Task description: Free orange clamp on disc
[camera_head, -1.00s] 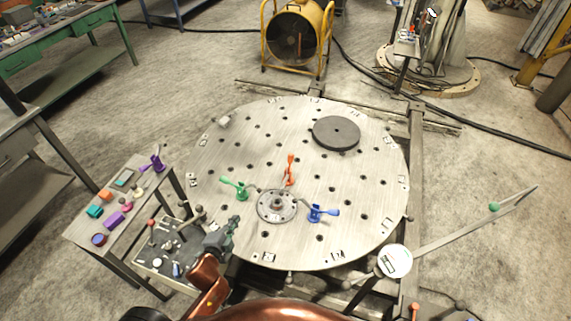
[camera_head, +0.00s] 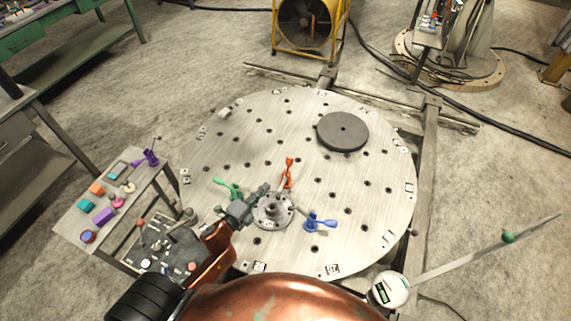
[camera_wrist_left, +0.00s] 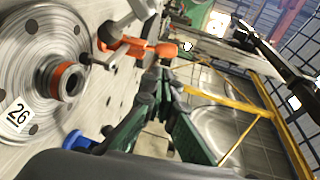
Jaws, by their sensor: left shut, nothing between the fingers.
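The orange clamp (camera_head: 288,172) stands on the round table at the far edge of the grey flanged disc (camera_head: 270,221), with its handle upward. In the left wrist view the orange clamp (camera_wrist_left: 140,47) has its arm reaching over the disc (camera_wrist_left: 30,45). A green clamp (camera_head: 229,188) and a blue clamp (camera_head: 318,222) stand on either side of the disc. My left gripper (camera_head: 262,190) is shut and empty, at the disc's left edge near the green clamp, which it partly hides. Its fingers (camera_wrist_left: 152,96) appear apart from the orange clamp. My right gripper is out of view.
The perforated round table (camera_head: 380,215) bears a dark flat disc (camera_head: 343,131) at its far right. A side table (camera_head: 70,221) with small coloured parts stands at left. A rod with a green ball (camera_head: 508,236) juts out at right.

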